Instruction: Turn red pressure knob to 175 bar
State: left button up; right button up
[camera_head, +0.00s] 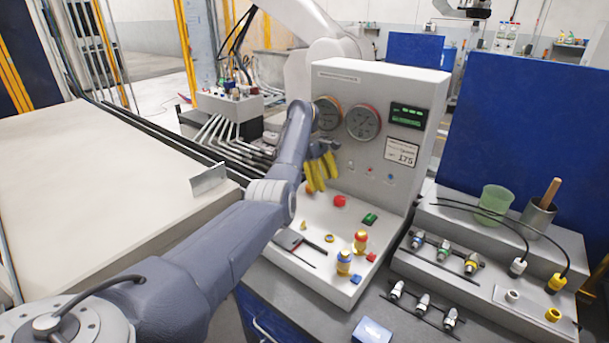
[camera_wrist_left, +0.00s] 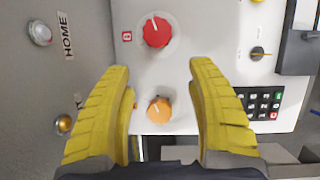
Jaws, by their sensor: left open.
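The red knob (camera_head: 339,201) sits on the sloping lower face of a light grey control panel (camera_head: 345,80). It also shows in the left wrist view (camera_wrist_left: 156,31), with a white pointer mark on its face. My left gripper (camera_head: 320,172), with yellow fingers, hangs over the panel just above and left of the red knob. In the left wrist view its fingers (camera_wrist_left: 162,68) are open and empty. The red knob lies beyond the fingertips, and an orange knob (camera_wrist_left: 159,109) shows between the fingers. A label reading 175 (camera_head: 401,154) is on the upright face. My right gripper is not in view.
Two round gauges (camera_head: 362,122) and a green display (camera_head: 408,116) are on the upright face. Red-and-gold fittings (camera_head: 360,241) stand at the front. A fittings rack (camera_head: 480,240) is at right.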

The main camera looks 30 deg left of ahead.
pick_arm(q)
jog(key=a, duration=0.7)
jog(key=shift+a, duration=0.5)
dwell(0.4)
